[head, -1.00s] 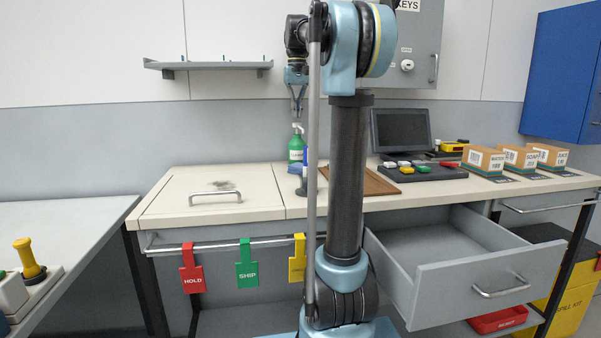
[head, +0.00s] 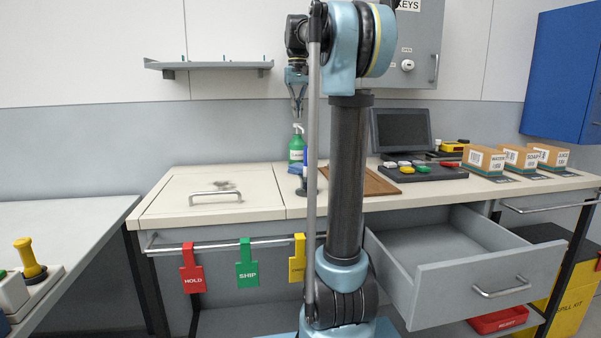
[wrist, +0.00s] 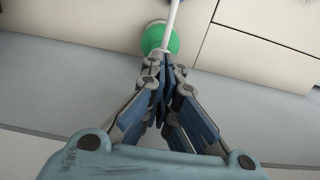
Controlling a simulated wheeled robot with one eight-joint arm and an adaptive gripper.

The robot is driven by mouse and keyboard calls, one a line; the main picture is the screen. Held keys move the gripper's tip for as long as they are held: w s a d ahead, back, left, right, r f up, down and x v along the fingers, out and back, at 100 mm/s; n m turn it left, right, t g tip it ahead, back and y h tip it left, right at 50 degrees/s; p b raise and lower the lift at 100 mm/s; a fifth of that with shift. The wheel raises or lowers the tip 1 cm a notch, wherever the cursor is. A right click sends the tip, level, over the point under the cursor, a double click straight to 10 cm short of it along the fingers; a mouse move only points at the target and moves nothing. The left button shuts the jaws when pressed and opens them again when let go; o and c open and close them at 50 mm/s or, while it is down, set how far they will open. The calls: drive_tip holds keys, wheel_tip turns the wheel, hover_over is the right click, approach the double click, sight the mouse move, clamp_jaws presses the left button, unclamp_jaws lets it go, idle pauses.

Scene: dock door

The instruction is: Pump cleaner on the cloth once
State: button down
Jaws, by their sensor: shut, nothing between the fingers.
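A green cleaner bottle (head: 296,150) with a pale pump head (head: 298,127) stands upright at the back of the bench, left of my arm. Its green body also shows in the wrist view (wrist: 153,36), with the pale nozzle over it. My gripper (head: 298,115) points down just above the pump head, shut and empty. In the wrist view, its closed fingertips (wrist: 166,62) overlap the bottle's near edge; I cannot tell whether they touch it.
A closed hatch with a handle (head: 215,196) lies left on the bench. A brown tray (head: 372,181), a button panel (head: 420,171) and a monitor (head: 402,131) stand to the right. An open drawer (head: 480,280) juts out front right. A shelf (head: 208,66) hangs back left.

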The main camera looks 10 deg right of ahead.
drive_tip(key=shift+f, duration=0.25)
drive_tip(key=shift+f, duration=0.35)
drive_tip(key=shift+f, duration=0.95)
drive_tip(key=shift+r, duration=1.55)
